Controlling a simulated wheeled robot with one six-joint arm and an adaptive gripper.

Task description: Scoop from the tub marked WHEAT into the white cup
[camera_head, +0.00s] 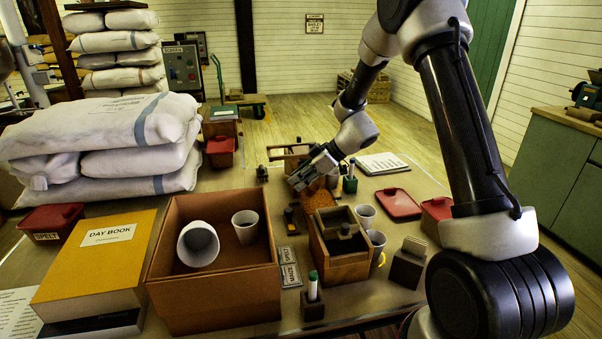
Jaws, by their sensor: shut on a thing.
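My gripper (302,181) is at the far middle of the table, over or just behind an open container of orange-brown grain (318,199). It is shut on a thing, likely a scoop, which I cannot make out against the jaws. I can read no WHEAT label. One white cup (365,214) stands right of the grain, and another white cup (377,239) with a yellow mark stands nearer. Two more are in a brown box (215,293): a tipped white cup (199,246) and an upright white cup (245,224). Which cup is meant is unclear.
A wooden compartment box (343,270) stands in front of the grain. A red lid (392,201) and a red tub (437,208) are right. A tub marked SPELT (50,221), a yellow day book (95,258) and stacked sacks (115,150) fill the left.

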